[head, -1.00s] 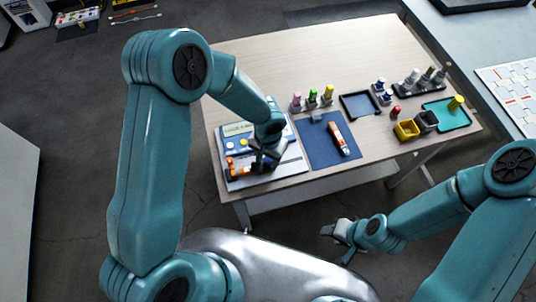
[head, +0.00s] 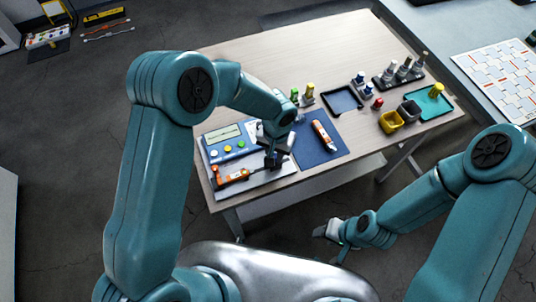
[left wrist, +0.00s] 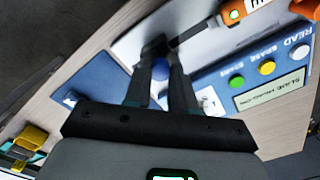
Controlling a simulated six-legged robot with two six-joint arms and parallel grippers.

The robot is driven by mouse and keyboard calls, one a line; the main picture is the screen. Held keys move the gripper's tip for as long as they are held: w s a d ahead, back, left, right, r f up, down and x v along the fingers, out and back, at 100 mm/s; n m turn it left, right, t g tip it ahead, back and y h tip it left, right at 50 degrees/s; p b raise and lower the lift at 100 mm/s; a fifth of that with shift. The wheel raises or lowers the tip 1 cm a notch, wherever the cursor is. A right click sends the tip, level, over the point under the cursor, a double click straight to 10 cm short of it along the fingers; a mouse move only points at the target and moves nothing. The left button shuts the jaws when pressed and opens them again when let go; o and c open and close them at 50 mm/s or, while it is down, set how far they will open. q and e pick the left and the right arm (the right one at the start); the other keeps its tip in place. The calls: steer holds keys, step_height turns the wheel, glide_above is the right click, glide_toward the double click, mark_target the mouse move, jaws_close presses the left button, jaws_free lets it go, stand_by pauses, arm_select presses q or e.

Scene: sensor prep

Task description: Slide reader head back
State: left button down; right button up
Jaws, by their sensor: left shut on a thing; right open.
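The reader (head: 228,136) is a light plate with a blue panel, a display and coloured buttons, at the table's near left corner. An orange and white sensor (head: 230,176) lies along its front; it also shows in the left wrist view (left wrist: 243,28) with a green light. My left gripper (head: 274,162) is at the reader's right side, right of this sensor. In the left wrist view its fingers (left wrist: 158,62) are shut on the dark reader head (left wrist: 157,47), mostly hidden between the tips. My right gripper (head: 328,230) is open and empty, low in front of the table.
A blue mat (head: 312,152) with another orange and white sensor (head: 323,135) lies right of the reader. The table's middle back is clear.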

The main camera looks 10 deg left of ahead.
arm_select(q)
steer(key=shift+w+d+r, duration=0.1)
steer(key=shift+d, duration=0.05)
steer(key=c, duration=0.9)
jaws_free()
steer(key=shift+d, duration=0.15)
steer(key=shift+r, duration=0.15)
step_height(320, 180, up, 16)
steer(key=shift+r+b, duration=0.1)
steer(key=shift+b, duration=0.6)
